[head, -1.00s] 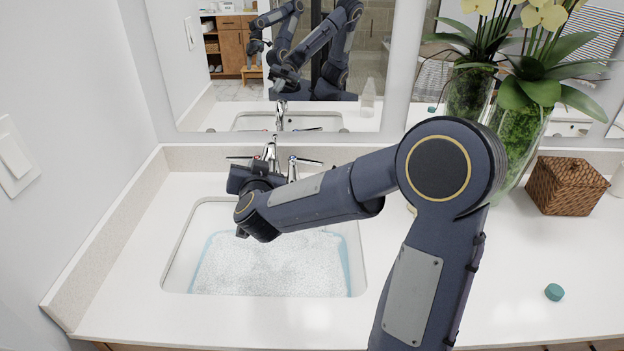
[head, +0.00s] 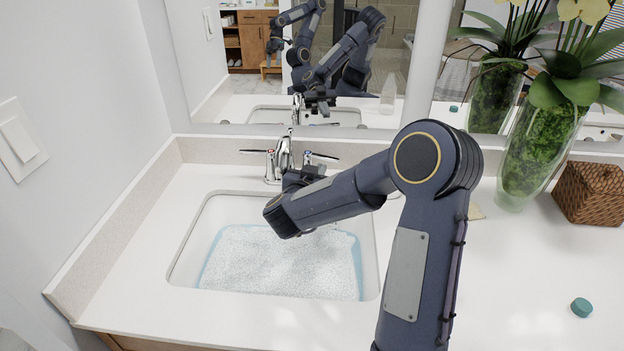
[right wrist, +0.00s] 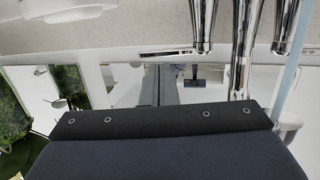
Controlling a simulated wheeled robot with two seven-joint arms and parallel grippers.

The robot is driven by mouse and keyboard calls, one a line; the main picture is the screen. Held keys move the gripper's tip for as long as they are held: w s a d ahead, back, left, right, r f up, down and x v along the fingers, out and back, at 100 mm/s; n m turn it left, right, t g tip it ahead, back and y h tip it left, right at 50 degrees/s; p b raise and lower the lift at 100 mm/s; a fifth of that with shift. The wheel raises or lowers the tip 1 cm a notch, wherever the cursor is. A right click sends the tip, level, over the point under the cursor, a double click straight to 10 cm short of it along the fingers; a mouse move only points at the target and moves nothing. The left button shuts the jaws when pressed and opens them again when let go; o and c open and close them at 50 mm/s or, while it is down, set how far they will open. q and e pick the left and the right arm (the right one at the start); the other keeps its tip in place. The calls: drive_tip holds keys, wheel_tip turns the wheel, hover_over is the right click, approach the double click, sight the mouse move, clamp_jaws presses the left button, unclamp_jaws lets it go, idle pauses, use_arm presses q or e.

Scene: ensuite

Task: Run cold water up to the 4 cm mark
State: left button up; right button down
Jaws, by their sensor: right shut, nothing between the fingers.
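The white sink basin (head: 190,235) holds clear, rippled water (head: 280,262) with a pale blue edge. No 4 cm mark can be made out. The chrome faucet spout (head: 284,152) stands behind the basin, between a left handle with a red mark (head: 256,151) and a right handle with a blue mark (head: 321,156). My right gripper (head: 305,176) is shut and empty, just in front of the faucet below the right handle; its fingertips are mostly hidden. Chrome faucet parts (right wrist: 240,50) also show in the right wrist view. My left gripper shows only as a mirror reflection.
A wide mirror (head: 250,85) rises behind the counter. A glass vase with green filling (head: 535,150), a woven box (head: 592,193) and a small teal item (head: 581,307) stand on the right. A wall closes the left side. The front right counter (head: 510,280) is mostly clear.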

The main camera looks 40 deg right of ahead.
sight(331, 159)
drive_tip(key=shift+x, duration=2.05)
drive_tip(key=d+n+t+y, duration=0.1)
drive_tip(key=n+t+y+b, duration=0.1)
drive_tip(key=shift+d+n+t, duration=0.3)
drive_tip(key=shift+d+t, duration=0.05)
drive_tip(key=shift+t, duration=0.05)
drive_tip(key=shift+w+d+r, duration=0.1)
drive_tip(key=shift+w+d, duration=0.1)
drive_tip(key=shift+d, duration=0.05)
